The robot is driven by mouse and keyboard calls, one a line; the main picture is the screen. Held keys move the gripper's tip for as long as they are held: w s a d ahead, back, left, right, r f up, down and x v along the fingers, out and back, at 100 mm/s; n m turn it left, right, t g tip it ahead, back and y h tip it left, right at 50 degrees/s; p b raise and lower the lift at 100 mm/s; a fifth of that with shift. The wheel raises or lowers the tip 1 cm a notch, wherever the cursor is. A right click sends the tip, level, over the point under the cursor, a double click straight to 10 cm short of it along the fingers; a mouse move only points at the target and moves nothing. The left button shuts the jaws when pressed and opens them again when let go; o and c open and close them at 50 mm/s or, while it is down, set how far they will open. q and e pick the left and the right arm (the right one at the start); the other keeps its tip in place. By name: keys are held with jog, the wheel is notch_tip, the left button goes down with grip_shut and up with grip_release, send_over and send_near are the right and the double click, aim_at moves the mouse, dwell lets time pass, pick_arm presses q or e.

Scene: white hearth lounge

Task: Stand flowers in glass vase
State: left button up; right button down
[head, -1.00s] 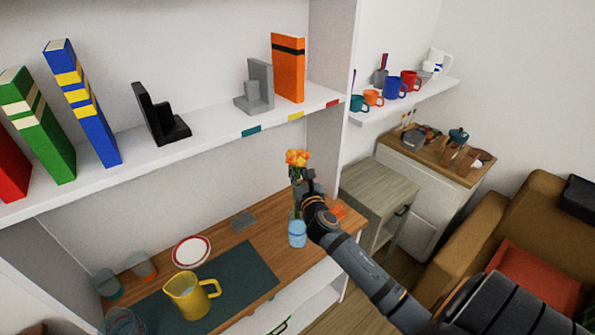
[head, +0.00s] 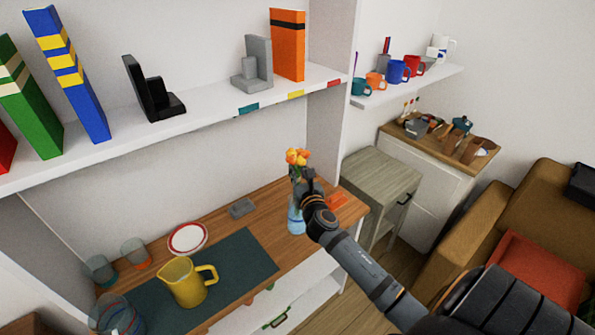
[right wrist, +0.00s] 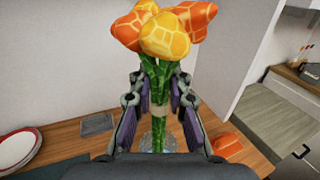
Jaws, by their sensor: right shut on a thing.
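The flowers, an orange and yellow bunch with green stems, show in the head view (head: 297,157) and large in the right wrist view (right wrist: 165,30). My right gripper (head: 299,180) is shut on the stems; in the right wrist view its two fingers (right wrist: 160,95) press on them from both sides. The glass vase (head: 296,220), bluish and clear, stands on the wooden top right below the gripper. The bunch is upright over it, and the lower stems look to be in or just above its mouth; the gripper partly hides this. My left gripper is not in view.
A yellow jug (head: 187,284) stands on a dark mat (head: 245,265) left of the vase. An orange item (head: 337,199) lies right of the vase. A shelf (head: 215,110) runs above.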

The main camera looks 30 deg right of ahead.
jog(key=c, duration=1.2)
grip_release()
jog(key=v, duration=1.2)
jog(key=shift+r, duration=0.1)
